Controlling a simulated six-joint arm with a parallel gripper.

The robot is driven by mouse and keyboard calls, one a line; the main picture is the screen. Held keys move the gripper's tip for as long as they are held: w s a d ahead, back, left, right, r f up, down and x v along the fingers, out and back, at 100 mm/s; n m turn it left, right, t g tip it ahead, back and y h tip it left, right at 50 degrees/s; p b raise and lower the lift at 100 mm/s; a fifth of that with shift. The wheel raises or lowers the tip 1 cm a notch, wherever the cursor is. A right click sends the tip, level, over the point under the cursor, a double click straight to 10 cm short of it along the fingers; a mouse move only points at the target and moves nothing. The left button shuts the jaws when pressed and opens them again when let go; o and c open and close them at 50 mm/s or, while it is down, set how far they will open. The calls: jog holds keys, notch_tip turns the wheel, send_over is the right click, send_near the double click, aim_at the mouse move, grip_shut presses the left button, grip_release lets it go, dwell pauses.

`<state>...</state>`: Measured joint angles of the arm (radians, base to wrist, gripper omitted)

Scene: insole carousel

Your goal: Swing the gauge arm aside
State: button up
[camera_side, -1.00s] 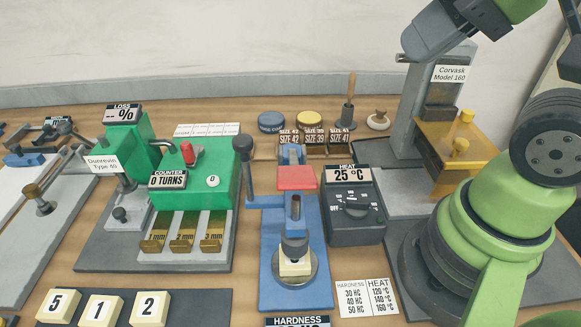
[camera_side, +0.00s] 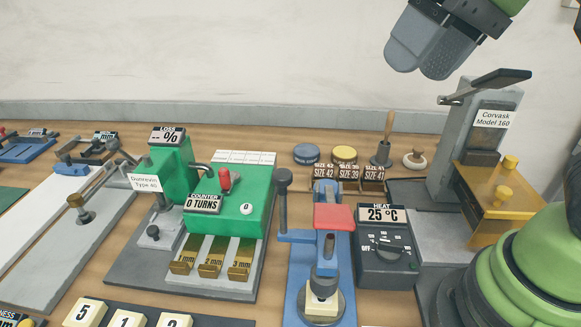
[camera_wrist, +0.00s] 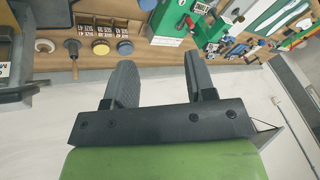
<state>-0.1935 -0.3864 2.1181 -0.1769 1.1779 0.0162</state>
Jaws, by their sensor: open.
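My gripper (camera_side: 424,62) is open and empty, high in the air, left of and above the Corvask press's dark handle (camera_side: 488,85) in the side view. In the wrist view its two grey fingers (camera_wrist: 157,72) stand apart with nothing between them. No part is labelled as the gauge arm, and I cannot tell for sure which it is. The green Dunrevin machine (camera_side: 257,197) has a bent grey lever (camera_side: 203,168) and a red knob (camera_side: 225,180). The blue hardness stand (camera_side: 293,300) has a red block (camera_side: 334,217) and a dark-knobbed lever (camera_side: 283,178).
The grey Corvask press (camera_side: 455,160) with its yellow block (camera_side: 491,215) stands at right. The heat box (camera_side: 387,270) reads 25 °C. Discs (camera_side: 344,152), a wooden-handled tool (camera_side: 381,153) and size blocks (camera_side: 347,186) lie at the back. The air around the gripper is clear.

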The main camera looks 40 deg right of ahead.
jog(key=w+a+n+g+h, duration=0.1)
jog(key=w+a+n+g, duration=0.15)
jog(key=w+a, duration=0.3)
jog(key=g+h, duration=0.1)
jog(key=g, duration=0.1)
send_over(282, 172)
notch_tip(282, 172, down, 2)
notch_tip(282, 172, down, 10)
jog(key=shift+f, duration=0.1)
grip_shut()
